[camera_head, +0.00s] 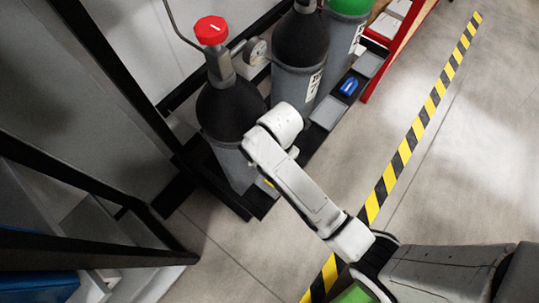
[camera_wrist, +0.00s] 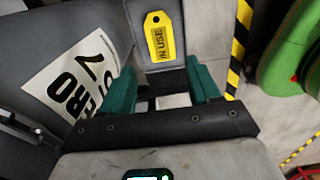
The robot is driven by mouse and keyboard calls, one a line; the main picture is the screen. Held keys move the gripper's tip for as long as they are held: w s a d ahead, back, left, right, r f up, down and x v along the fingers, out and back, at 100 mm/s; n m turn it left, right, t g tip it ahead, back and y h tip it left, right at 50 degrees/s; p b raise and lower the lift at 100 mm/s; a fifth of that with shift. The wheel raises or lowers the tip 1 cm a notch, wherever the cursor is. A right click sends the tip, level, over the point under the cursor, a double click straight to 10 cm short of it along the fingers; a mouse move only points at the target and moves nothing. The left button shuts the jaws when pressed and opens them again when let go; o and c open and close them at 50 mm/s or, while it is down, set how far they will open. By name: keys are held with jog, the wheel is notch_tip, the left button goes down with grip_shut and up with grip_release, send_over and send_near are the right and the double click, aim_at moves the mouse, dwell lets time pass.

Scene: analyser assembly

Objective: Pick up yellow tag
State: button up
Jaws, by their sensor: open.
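The yellow tag (camera_wrist: 160,37) shows in the wrist view, marked "IN USE", with a hole at its top. It lies against a grey plate (camera_wrist: 199,28), just beyond my gripper's fingertips. My gripper (camera_wrist: 163,84) has two teal fingers, apart and with nothing held between them. In the head view a small bit of yellow (camera_head: 269,183) shows beside my arm at the front of the rack; most of that spot is hidden by the arm. My gripper's fingers are hidden in the head view.
A gas cylinder with a red cap (camera_head: 211,30) stands close to my arm. Its white label (camera_wrist: 75,80) is left of my gripper. More cylinders (camera_head: 300,40) stand behind, with a blue item (camera_head: 349,86) on the rack. Open floor (camera_head: 470,150) lies to the right.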

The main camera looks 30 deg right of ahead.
notch_tip(320, 180, down, 5)
jog(key=shift+w+f+b, duration=0.1)
jog(key=shift+b, duration=0.5)
jog(key=shift+s+a+f+b, duration=0.15)
jog(key=shift+f+b, duration=0.1)
jog(key=shift+f, duration=0.65)
jog(key=shift+s+a+f+b, duration=0.15)
jog(key=shift+f+b, duration=0.15)
jog(key=shift+f, duration=0.6)
jog(key=shift+a+f+b, duration=0.15)
jog(key=shift+f+b, duration=0.1)
jog(key=shift+f, duration=0.65)
jog(key=c, duration=0.8)
jog(key=shift+r, duration=0.1)
